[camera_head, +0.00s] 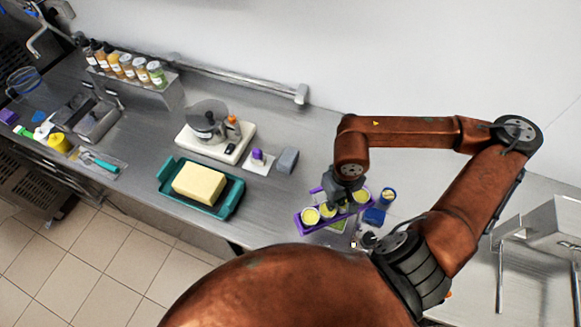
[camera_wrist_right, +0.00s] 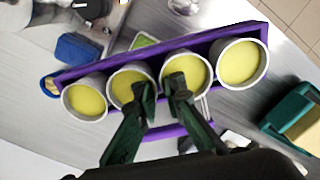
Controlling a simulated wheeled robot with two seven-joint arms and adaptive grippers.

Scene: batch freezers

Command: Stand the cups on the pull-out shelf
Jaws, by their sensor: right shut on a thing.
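A purple cup carrier (camera_head: 298,224) holds a row of several pale cups with yellow contents, one of them at the left end (camera_head: 311,215). In the right wrist view the carrier (camera_wrist_right: 105,69) runs across the picture with its cups (camera_wrist_right: 241,62) upright in a row. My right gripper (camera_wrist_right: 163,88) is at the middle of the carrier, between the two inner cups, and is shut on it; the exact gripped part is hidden. In the head view this gripper (camera_head: 345,190) covers part of the row. My left gripper is out of view. I cannot identify the pull-out shelf.
A teal tray with a yellow block (camera_head: 199,184) lies left of the carrier. A blue block (camera_head: 374,216) and a blue-rimmed jar (camera_head: 388,196) are close to its right. A scale (camera_head: 215,138) and bottle rack stand farther back. A metal unit (camera_head: 556,224) is at far right.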

